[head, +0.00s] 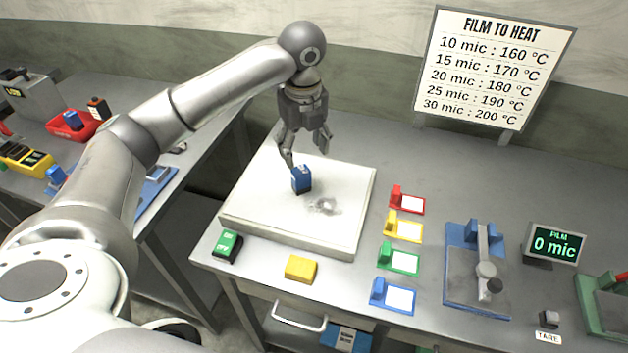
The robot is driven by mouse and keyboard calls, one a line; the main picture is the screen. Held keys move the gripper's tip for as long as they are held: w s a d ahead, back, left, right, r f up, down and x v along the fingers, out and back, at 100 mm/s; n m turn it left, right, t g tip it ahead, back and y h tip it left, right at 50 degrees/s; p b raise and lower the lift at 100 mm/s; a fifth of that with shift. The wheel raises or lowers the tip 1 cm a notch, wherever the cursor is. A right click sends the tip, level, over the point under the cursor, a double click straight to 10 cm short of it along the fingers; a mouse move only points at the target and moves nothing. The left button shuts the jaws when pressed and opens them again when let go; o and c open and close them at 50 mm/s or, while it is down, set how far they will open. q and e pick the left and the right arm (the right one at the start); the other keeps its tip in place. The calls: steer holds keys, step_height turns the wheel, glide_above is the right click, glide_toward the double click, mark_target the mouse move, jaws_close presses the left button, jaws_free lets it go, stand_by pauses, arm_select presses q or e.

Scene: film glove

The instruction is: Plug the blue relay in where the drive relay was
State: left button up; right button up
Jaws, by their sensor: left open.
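A small blue block (301,180), which looks like the blue relay, stands on a pale square plate (260,218). My left gripper (306,158) is open and points down just above and behind it. One finger is close to the block's upper left side; I cannot tell whether it touches. Another small blue piece (72,119) is in a red tray (58,130) on the left bench. The place where the drive relay was cannot be made out. My right gripper is not in view.
A grey smudge (324,206) lies on the plate beside the block. A green switch (229,246) and a yellow block (300,269) are in front. Coloured card holders (404,225), a blue-and-grey fixture (477,268) and a display (555,244) stand to the right. A gap separates the benches.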

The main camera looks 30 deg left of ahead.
mark_target(301, 170)
arm_select(q)
steer(key=shift+w+a+r+y, duration=0.1)
steer(key=shift+a+r+y, duration=0.2)
steer(key=shift+r, duration=0.3)
steer(key=f, duration=0.5)
steer(key=shift+w+a+f+p, duration=0.1)
steer(key=shift+w+a+p, duration=0.05)
steer(key=shift+a+p, duration=0.2)
steer(key=f+p, duration=0.1)
steer(key=f, duration=0.4)
steer(key=shift+s+d+p, duration=0.1)
steer(key=shift+s+p, duration=0.1)
steer(key=shift+p, duration=0.15)
steer(key=shift+f, duration=0.2)
steer(key=c, duration=1.2)
steer(key=shift+r, duration=0.1)
steer(key=shift+w+r, duration=0.1)
